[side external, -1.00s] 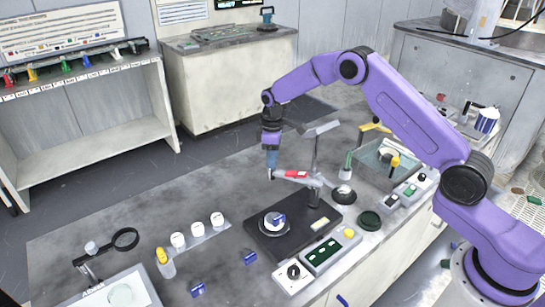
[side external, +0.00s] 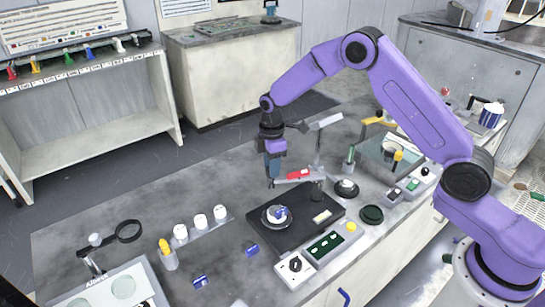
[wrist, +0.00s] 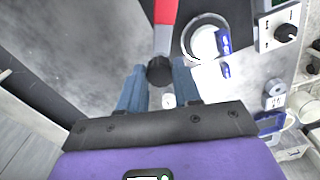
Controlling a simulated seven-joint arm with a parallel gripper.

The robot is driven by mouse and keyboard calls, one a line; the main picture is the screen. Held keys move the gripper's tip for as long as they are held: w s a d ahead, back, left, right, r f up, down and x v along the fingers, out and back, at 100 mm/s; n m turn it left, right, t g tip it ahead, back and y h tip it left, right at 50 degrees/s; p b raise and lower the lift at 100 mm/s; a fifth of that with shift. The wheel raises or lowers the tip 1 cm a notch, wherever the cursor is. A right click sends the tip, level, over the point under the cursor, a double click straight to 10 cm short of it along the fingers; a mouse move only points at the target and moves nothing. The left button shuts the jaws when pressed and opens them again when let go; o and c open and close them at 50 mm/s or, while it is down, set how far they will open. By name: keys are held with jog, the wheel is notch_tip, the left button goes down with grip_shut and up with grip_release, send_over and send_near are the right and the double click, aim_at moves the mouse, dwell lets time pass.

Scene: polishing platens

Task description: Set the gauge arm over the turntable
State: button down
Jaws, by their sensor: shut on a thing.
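The gauge arm (side external: 300,174) is a thin grey bar with a red section, reaching left from a post on a black base (side external: 310,229). My gripper (side external: 271,183) is shut on its free end. The wrist view shows the red arm (wrist: 166,14) with its black end knob (wrist: 159,71) between my blue fingertips (wrist: 157,74). The turntable (side external: 266,222) is a round plate on the base, bearing a white disc and a small blue piece. The gauge arm's free end is beyond the turntable in the side view, not above it. The wrist view shows the turntable (wrist: 189,42) right of the arm.
A control box (side external: 325,252) stands along the base's front edge. White cups (side external: 200,223), a yellow-topped bottle (side external: 168,257) and a magnifier (side external: 128,231) are at left. Small blue pieces (side external: 199,282) lie in front. The bench left of my gripper is clear.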

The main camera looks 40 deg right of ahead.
jog(key=s+a+n, duration=0.2)
jog(key=s+n, duration=0.4)
jog(key=s, duration=0.1)
jog(key=shift+s, duration=0.3)
dwell(0.3)
jog(key=c, duration=0.8)
grip_release()
jog(key=shift+r, duration=0.1)
notch_tip(320, 180, up, 17)
jog(key=shift+r, duration=0.2)
